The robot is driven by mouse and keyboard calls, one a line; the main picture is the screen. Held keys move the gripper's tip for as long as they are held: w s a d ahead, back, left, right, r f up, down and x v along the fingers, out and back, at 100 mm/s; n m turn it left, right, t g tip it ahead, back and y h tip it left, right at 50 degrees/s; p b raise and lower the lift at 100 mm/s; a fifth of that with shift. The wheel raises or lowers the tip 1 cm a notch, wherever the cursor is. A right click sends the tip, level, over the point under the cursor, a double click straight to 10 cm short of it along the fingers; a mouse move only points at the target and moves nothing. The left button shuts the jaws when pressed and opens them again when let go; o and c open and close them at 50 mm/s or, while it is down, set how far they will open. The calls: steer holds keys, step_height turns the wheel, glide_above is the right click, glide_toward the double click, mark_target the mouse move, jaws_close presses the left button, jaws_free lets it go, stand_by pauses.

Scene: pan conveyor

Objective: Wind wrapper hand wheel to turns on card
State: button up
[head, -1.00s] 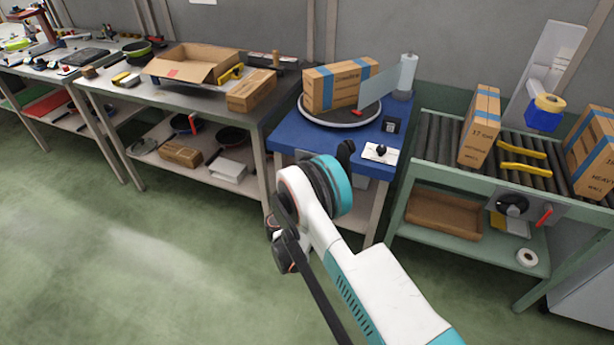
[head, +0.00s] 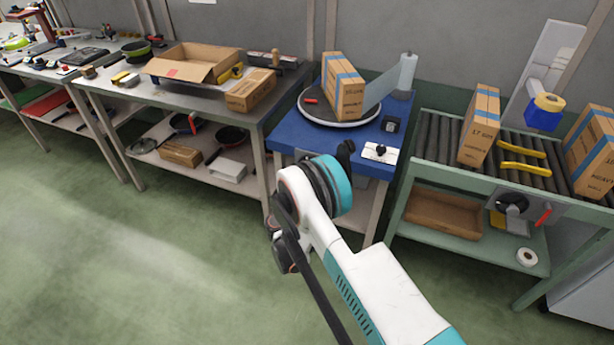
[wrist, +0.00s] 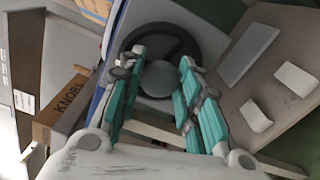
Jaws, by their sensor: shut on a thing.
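The wrapper is a blue table (head: 290,139) with a dark round turntable (head: 352,123) on top. A tall carton with blue bands (head: 342,88) stands on the turntable, and a clear film sheet (head: 381,84) runs from it to the film roll (head: 406,74). In the head view, my arm hides the wheel and fingers. Writing on the card is too small to read.
A green-framed roller conveyor (head: 432,135) with cartons stands at right. A steel bench (head: 205,92) with an open carton (head: 194,64) stands at left. A lower shelf (wrist: 282,50) with pale blocks lies beside the wheel. The floor at front left is clear.

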steer(key=m, duration=1.3)
steer(key=shift+d+f+m, duration=0.1)
steer(key=shift+f+m, duration=0.15)
steer(key=shift+m, duration=0.05)
stand_by(0.4)
steer(key=o, duration=1)
steer(key=shift+o, duration=0.2)
steer(key=shift+r, duration=0.15)
step_height(320, 180, up, 10)
steer(key=shift+f, duration=0.1)
